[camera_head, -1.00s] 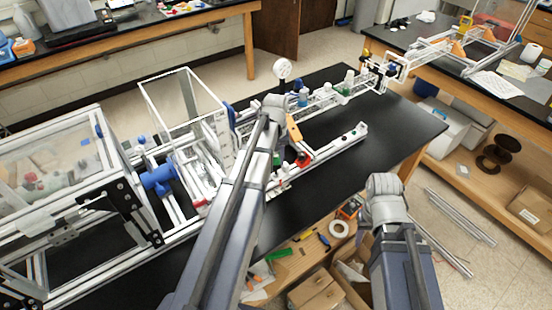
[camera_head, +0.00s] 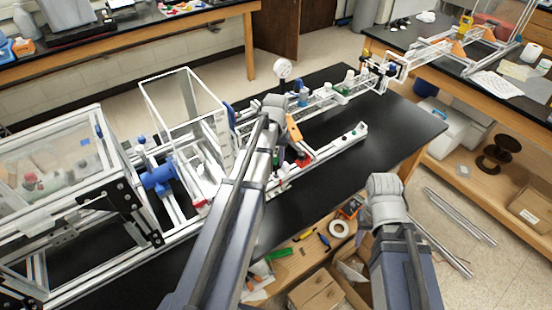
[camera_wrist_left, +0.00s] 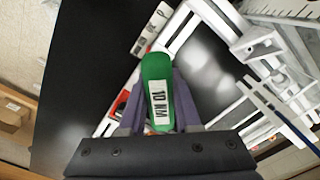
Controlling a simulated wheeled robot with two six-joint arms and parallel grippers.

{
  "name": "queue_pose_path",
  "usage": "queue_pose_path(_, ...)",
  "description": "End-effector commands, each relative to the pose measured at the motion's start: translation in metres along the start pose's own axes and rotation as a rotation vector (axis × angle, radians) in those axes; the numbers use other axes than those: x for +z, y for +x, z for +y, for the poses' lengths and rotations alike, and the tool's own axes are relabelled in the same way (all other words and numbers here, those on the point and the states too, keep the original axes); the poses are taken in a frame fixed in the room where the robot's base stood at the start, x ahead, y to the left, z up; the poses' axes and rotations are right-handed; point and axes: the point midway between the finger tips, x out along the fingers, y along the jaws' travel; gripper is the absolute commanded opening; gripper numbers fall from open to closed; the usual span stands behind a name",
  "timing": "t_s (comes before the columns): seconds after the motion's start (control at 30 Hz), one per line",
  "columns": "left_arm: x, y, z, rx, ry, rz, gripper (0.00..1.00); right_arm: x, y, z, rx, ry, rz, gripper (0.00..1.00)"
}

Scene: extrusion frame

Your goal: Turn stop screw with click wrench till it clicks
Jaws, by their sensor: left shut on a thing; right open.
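My left gripper (camera_wrist_left: 160,98) is shut on the green handle of the click wrench (camera_wrist_left: 157,80), which carries a white "10 NM" label in the left wrist view. The handle points away from the wrist camera, and the wrench's head is hidden. In the head view my left wrist (camera_head: 272,106) is over the extrusion frame (camera_head: 345,143) on the black bench, and the arm covers the jaws and wrench. I cannot make out the stop screw in either view. My right arm ends at a grey wrist (camera_head: 385,190) beside the bench's front edge; its jaws do not show.
A dial gauge (camera_head: 283,69) stands behind my left wrist. An orange part (camera_head: 294,129) and a red part (camera_head: 304,160) sit close to its right. A clear-sided enclosure (camera_head: 70,165) fills the left. The black bench top (camera_head: 405,125) is bare at right.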

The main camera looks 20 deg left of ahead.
Motion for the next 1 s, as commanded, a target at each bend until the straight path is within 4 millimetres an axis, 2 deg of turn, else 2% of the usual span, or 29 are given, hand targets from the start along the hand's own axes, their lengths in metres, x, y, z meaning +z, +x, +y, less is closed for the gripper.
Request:
queue_pose_path(0.27, 0.0003, 0.0001, 0.0, 0.0, 0.018, -0.001, 0.0, 0.0, 0.0001, 0.0, 0.0, 0.0, 0.0, 0.5)
queue_pose_path(0.47, 0.0003, 0.0003, 0.0, 0.0, 0.133, -0.001, 0.0, 0.0, 0.0003, 0.0, 0.0, 0.0, 0.0, 0.5)
queue_pose_path(0.73, 0.0003, 0.0003, 0.0, 0.0, 0.148, -0.001, 0.0, 0.0, 0.0003, 0.0, 0.0, 0.0, 0.0, 0.5)
queue_pose_path(1.0, 0.0002, 0.0004, -0.0001, 0.0, 0.277, -0.001, 0.0, 0.0, 0.0004, 0.0, 0.0, 0.0, 0.0, 0.5)
